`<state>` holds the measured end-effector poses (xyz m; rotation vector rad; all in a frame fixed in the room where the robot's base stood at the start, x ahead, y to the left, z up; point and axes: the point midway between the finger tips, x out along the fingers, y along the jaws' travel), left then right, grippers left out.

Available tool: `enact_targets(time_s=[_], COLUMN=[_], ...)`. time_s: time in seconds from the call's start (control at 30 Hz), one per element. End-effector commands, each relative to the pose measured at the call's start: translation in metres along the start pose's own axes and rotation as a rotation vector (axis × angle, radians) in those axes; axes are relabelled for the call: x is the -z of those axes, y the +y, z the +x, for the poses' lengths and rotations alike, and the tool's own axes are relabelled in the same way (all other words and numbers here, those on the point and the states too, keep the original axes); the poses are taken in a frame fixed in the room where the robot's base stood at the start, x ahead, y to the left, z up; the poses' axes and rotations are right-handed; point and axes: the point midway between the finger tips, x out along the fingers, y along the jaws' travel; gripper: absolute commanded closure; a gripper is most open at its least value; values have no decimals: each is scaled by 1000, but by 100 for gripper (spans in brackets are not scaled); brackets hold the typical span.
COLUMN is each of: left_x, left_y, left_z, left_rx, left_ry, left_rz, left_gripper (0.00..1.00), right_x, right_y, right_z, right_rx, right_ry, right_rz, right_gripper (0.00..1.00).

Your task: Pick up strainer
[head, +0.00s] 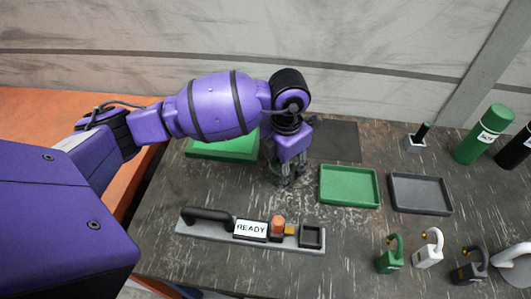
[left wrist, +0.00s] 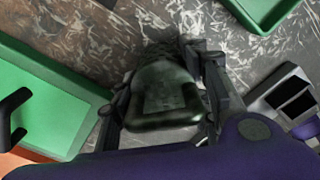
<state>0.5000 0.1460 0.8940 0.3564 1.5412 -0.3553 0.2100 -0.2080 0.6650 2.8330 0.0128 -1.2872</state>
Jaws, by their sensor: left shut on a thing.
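My left gripper (head: 287,181) points down close above the dark worktop, between a green tray on the left and another on the right. In the left wrist view its fingers (left wrist: 163,105) are closed around a dark grey-green, rounded thing (left wrist: 165,92) with a flat patch on it. I take this to be the strainer, but it is dark and blurred. In the head view the fingers mostly hide it. Whether it still touches the worktop I cannot tell. My right gripper is not in view.
A panel marked READY (head: 251,230) lies in front of the gripper. A green tray (head: 350,200) and a grey tray (head: 421,210) stand to the right. The left green tray (left wrist: 50,110) holds a black piece (left wrist: 12,110). Several small hooked pieces stand front right; bottles (head: 485,135) stand back right.

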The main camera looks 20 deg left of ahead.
Motion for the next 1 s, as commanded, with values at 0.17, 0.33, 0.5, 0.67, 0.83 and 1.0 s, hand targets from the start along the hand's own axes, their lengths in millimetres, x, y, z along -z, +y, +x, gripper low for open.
enact_targets(time_s=[0.17,0.33,0.5,0.67,0.83,1.0], left_x=[-2,-2,-3,5,34,72], left_y=[0,0,1,-3,-18,-37], left_z=[-2,-4,-18,-44,-83,-106], left_rx=[-2,-2,-2,-2,-4,-2], left_ry=[-4,-5,-6,-8,-10,-6], left_rz=[1,1,0,3,5,6], left_gripper=[90,90,90,90,90,90], right_x=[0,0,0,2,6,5], right_y=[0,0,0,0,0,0], right_z=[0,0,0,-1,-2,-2], right_rx=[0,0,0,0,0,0], right_ry=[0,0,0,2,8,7], right_rz=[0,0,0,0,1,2], right_gripper=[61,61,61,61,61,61])
